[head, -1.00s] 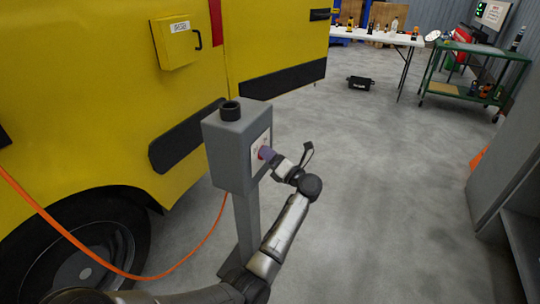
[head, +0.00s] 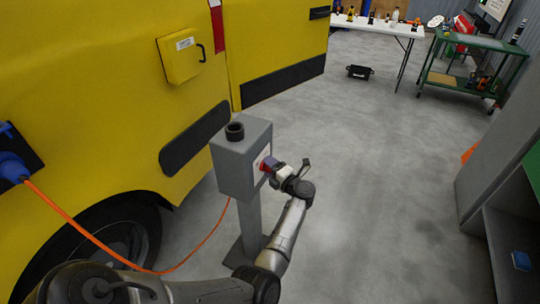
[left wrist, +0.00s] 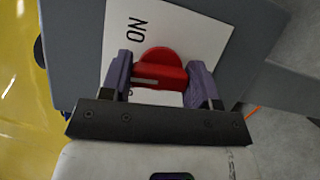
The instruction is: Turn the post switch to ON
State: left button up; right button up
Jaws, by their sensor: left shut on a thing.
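The post switch is a grey box (head: 235,165) on a grey post beside the yellow vehicle. Its white panel faces right in the head view. In the left wrist view the panel (left wrist: 200,30) carries the word ON, which appears turned over, above a red round knob (left wrist: 160,62) with a pale mark across it. My left gripper (head: 270,165) is at the panel, with its purple fingers on either side of the knob, shut on it. The lower panel is hidden behind the gripper in the left wrist view. My right gripper is not in view.
The yellow vehicle (head: 110,80) stands close on the left. An orange cable (head: 60,210) runs from a blue plug (head: 12,168) down past the post. A grey cabinet (head: 500,170) stands at the right. The floor between is clear.

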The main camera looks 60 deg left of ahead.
pick_arm(q)
jog(key=m+p, duration=0.1)
jog(key=p, duration=0.1)
jog(key=m+h+p, duration=0.1)
jog(key=m+p, duration=0.1)
jog(key=m+h+p, duration=0.1)
jog(key=p, duration=0.2)
jog(key=shift+r+m, duration=0.3)
jog(key=shift+m, duration=0.1)
jog(key=shift+w+f+m+g+h+p, duration=0.1)
jog(key=shift+f+m+g+h+p, duration=0.15)
jog(key=shift+m+h+p, duration=0.65)
jog(key=shift+m+p, duration=0.7)
jog(key=shift+g, duration=0.25)
jog(key=shift+f+m, duration=0.15)
jog(key=shift+m, duration=0.15)
jog(key=o, duration=0.9)
